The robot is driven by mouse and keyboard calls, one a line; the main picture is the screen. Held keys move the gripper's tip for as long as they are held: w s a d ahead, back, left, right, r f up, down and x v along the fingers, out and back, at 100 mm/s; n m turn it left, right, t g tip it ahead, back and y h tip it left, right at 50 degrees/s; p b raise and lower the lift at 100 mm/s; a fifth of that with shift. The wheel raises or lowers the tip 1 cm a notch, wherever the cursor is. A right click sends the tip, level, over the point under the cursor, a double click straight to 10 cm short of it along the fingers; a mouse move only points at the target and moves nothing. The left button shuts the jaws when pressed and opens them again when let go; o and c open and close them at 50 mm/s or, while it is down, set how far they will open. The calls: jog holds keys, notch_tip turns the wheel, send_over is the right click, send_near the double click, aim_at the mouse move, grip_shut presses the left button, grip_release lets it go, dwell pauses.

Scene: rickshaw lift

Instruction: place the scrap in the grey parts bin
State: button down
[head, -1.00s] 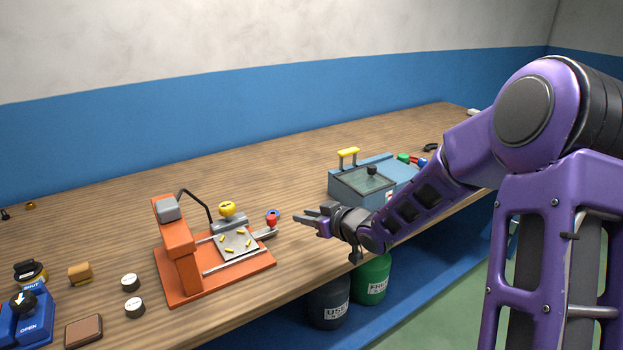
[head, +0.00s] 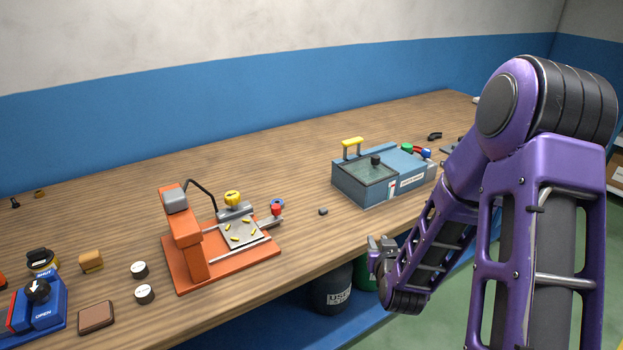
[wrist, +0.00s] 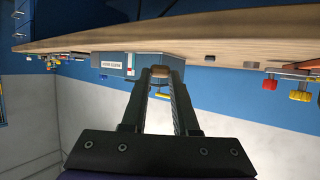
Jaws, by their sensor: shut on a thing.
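My gripper (head: 382,243) is past the bench's front edge, with its tips pointing up and back in the head view. In the wrist view my gripper (wrist: 161,72) is shut on a small brownish piece (wrist: 161,74) between its fingertips, likely the scrap. The piece cannot be made out in the head view. A dark grey bin (head: 331,291) with a partly readable label starting "US" stands under the bench, below and left of my gripper. Its upper part is hidden by the bench edge.
A green bin (head: 366,275) beside the grey one is mostly hidden by my arm. On the bench (head: 290,165) are a blue box (head: 365,186) with a yellow handle, an orange press (head: 188,245) and a small dark block (head: 323,211). The bench's front edge lies near my gripper.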

aim_at(311, 243)
jog(key=w+a+n+y, duration=0.1)
jog(key=a, duration=0.1)
jog(key=w+a+r+n+y, duration=0.1)
jog(key=a, duration=0.1)
jog(key=w+a+r+n+y+b, duration=0.1)
jog(key=a, duration=0.2)
jog(key=shift+w+r+y, duration=0.1)
jog(key=shift+w+y, duration=0.05)
jog(key=shift+y, duration=0.15)
jog(key=w+a+r+n+g+y, duration=0.1)
jog(key=a+r+n+y, duration=0.1)
jog(key=a, duration=0.2)
jog(key=w+a+r+n+g+y+b, duration=0.1)
jog(key=a+r+n+g+y, duration=0.1)
jog(key=a, duration=0.3)
jog(key=shift+a+n+y, duration=0.15)
jog(key=shift+n+y, duration=0.45)
jog(key=shift+w, duration=0.1)
notch_tip(311, 243, down, 10)
jog(key=b, duration=0.2)
jog(key=shift+r+b, duration=0.25)
jog(key=shift+b, duration=0.05)
jog(key=shift+f, duration=0.3)
jog(key=c, duration=0.7)
grip_release()
jog(key=shift+r, duration=0.2)
